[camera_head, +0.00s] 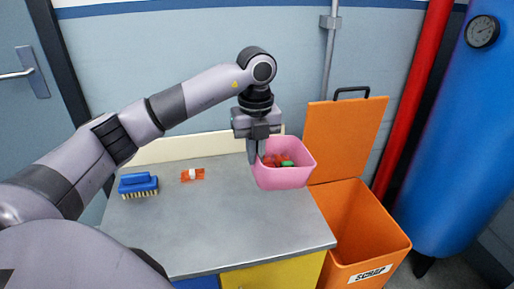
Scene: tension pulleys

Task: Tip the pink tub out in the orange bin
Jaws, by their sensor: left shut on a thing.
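The pink tub (285,178) is at the right end of the grey bench top, with several small red, green and pale pieces (276,160) inside it. It looks about upright; whether its base touches the bench I cannot tell. My left gripper (257,156) points down and is shut on the tub's near left wall, one finger inside. The orange bin (369,229), marked SCRAP, stands on the floor right of the bench, with its lid (345,138) raised and its opening showing. My right gripper is not in view.
The metal bench top (215,225) holds a blue brush (138,185) and a small orange-and-white item (192,174) at the left. A red pipe (413,95) and a large blue tank (450,130) stand behind and right of the bin. The bench front is clear.

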